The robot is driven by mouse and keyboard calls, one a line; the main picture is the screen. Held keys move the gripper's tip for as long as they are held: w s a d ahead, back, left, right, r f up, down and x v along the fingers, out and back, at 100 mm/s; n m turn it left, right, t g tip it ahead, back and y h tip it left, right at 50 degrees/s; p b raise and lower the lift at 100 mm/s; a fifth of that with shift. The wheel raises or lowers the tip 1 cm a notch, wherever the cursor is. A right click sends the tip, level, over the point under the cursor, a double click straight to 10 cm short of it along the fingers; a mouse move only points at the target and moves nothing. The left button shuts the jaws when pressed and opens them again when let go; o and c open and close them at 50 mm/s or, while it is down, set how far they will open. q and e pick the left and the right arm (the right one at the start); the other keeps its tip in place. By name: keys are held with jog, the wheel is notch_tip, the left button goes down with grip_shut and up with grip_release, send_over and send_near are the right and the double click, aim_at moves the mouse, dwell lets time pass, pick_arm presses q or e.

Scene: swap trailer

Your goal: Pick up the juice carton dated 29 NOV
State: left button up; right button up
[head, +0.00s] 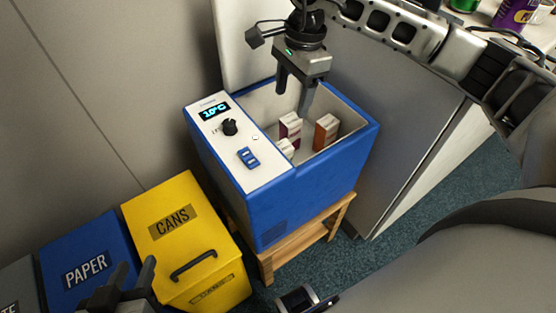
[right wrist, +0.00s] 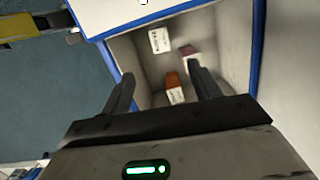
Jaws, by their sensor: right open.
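Three juice cartons stand in the open blue cooler: a maroon-and-white one (head: 290,125), an orange one (head: 325,132) and a mostly white one (head: 286,148). The right wrist view also shows the white carton (right wrist: 160,40), the orange carton (right wrist: 174,88) and part of the maroon carton (right wrist: 188,52) behind a finger. The printed dates are too small to read. My right gripper (head: 293,99) is open and empty, pointing down over the cooler's opening, above the cartons. My left gripper (head: 133,275) is low at the bottom left, fingers apart and empty.
The cooler (head: 335,165) stands on a wooden stand (head: 300,246); its white panel (head: 236,145) reads 10°C. A yellow CANS bin (head: 180,250) and a blue PAPER bin (head: 85,255) stand to its left. A light cabinet is on its right. Cooler walls surround the cartons.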

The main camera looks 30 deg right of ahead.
send_over(281, 146)
jog(key=d, duration=0.1)
notch_tip(281, 146, down, 8)
jog(key=shift+s+f+b, duration=0.1)
jog(key=shift+s+b, duration=0.05)
jog(key=shift+b, duration=0.15)
jog(key=shift+f, duration=0.2)
jog(key=f, duration=0.4)
jog(key=shift+a+f, duration=0.25)
jog(key=shift+a, duration=0.05)
jog(key=shift+f, duration=0.45)
jog(key=c, duration=1.2)
jog(key=shift+r, duration=0.1)
grip_shut()
jog(key=shift+r, duration=0.1)
